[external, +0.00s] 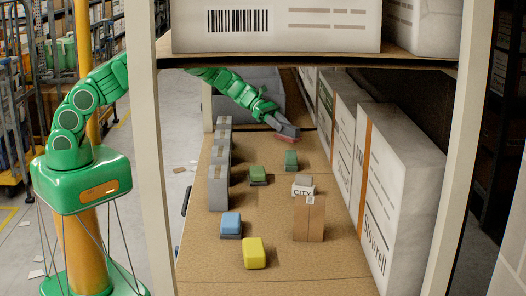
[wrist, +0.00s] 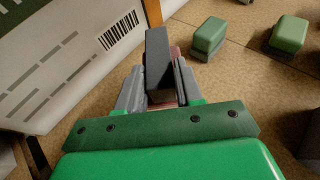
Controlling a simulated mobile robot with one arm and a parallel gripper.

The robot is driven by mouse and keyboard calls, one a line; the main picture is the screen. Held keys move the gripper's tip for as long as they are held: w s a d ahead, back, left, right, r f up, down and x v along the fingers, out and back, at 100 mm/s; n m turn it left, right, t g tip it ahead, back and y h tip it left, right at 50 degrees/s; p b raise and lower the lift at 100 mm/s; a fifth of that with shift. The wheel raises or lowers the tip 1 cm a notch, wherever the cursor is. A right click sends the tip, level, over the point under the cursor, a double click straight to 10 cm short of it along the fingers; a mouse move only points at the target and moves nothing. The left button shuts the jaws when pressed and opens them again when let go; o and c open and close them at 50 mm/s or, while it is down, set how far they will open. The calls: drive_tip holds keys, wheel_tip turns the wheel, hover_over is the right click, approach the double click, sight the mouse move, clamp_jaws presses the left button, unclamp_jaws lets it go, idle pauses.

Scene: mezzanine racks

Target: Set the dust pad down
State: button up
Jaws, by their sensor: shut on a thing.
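My gripper (external: 285,129) is shut on a dull red pad (external: 287,139), which I take to be the dust pad. In the wrist view, my gripper (wrist: 160,75) shows a dark grey block in front, and only thin slivers of the red pad (wrist: 176,52) show behind and beside it. The pad is low over the far part of the brown shelf deck (external: 275,205). I cannot tell whether it touches the deck. A green pad on a dark base (external: 291,158) stands just nearer; another green pad (external: 258,173) is nearer and left.
A blue pad (external: 231,223), a yellow pad (external: 254,253) and a cardboard box (external: 309,218) stand nearer. Grey boxes (external: 218,187) line the left edge, tall white boxes (external: 388,205) the right. An upper shelf (external: 320,60) hangs above. Deck between the pads is bare.

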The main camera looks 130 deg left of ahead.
sight(279, 136)
drive_tip(key=shift+f, duration=2.8)
drive_tip(key=o, duration=1)
drive_tip(key=shift+f, duration=0.1)
drive_tip(key=shift+o, duration=0.2)
drive_tip(key=shift+s+r, duration=0.2)
drive_tip(key=shift+r, duration=0.05)
drive_tip(key=v, duration=0.2)
drive_tip(key=shift+s+r, duration=0.1)
drive_tip(key=shift+s, duration=0.15)
wheel_tip(279, 136, up, 7)
